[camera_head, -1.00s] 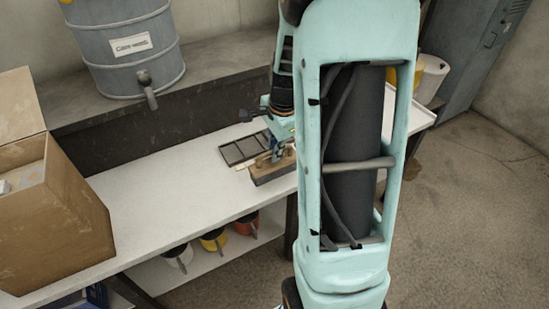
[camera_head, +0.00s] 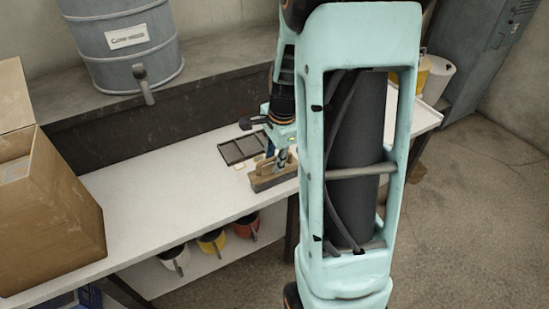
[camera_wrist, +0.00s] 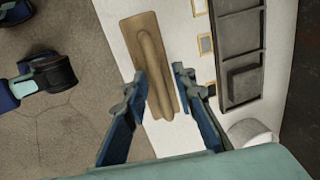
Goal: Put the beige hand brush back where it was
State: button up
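The beige hand brush (camera_wrist: 166,103) is a flat tan-brown block with a raised long handle. In the wrist view it lies lengthwise near the edge of the white table. In the head view the brush (camera_head: 266,182) lies near the table's front edge, partly behind my gripper and arm. My gripper (camera_wrist: 160,77) is open in the wrist view, with one finger on each side of the brush's handle and a visible gap to it. In the head view my gripper (camera_head: 283,160) is just over the brush. Whether the fingertips touch the block is unclear.
A dark compartmented tray (camera_head: 240,149) lies behind the brush, with small yellow-edged pieces (camera_wrist: 206,43) between them. A cardboard box (camera_head: 60,215) stands at the left of the white table (camera_head: 150,205). Several coloured pots (camera_head: 212,241) sit on the shelf below. The table's middle is clear.

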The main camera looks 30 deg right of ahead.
notch_tip(320, 180, up, 12)
jog(key=s+p, duration=0.2)
jog(key=p, duration=0.2)
jog(key=shift+s, duration=0.2)
jog(key=shift+d, duration=0.1)
dwell(0.4)
